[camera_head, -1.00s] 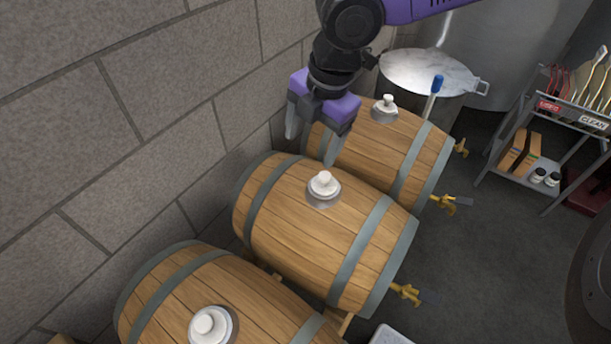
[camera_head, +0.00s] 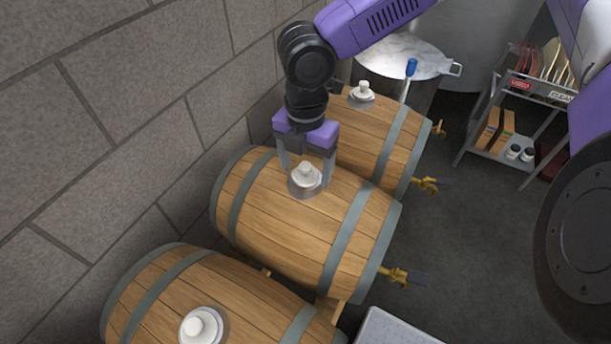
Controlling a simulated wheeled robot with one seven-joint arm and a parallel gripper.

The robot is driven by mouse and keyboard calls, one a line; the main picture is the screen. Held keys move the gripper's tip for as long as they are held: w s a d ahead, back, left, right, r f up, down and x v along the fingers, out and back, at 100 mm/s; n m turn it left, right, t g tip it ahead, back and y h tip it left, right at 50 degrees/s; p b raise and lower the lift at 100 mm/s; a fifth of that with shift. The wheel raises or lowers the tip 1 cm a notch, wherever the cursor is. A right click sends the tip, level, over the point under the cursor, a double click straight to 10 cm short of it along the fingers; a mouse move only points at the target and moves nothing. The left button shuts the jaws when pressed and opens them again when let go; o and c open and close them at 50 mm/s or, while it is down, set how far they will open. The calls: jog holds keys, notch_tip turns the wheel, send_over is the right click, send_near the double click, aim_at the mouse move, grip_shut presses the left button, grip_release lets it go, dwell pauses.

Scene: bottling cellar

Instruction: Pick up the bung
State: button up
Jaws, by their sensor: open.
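Three barrels each carry a white bung in a grey metal collar on top. The bung (camera_head: 305,175) on the middle barrel (camera_head: 285,232) stands upright in its collar. My gripper (camera_head: 306,180) points down over the middle barrel, with its two grey fingers apart, one to each side of this bung in the picture. I cannot tell whether a finger touches it. A second bung (camera_head: 363,90) sits on the far barrel (camera_head: 372,140), and a third bung (camera_head: 200,326) sits on the near barrel (camera_head: 250,292).
A block wall (camera_head: 120,120) runs along the left. A round metal lid (camera_head: 402,58) and a blue-handled tool (camera_head: 411,68) are behind the far barrel. A shelf rack (camera_head: 515,160) stands at the right. Brass taps (camera_head: 398,275) stick out from the barrels. The floor at right is mostly clear.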

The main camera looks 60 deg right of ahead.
jog(key=shift+c, duration=0.5)
jog(key=c, duration=1.3)
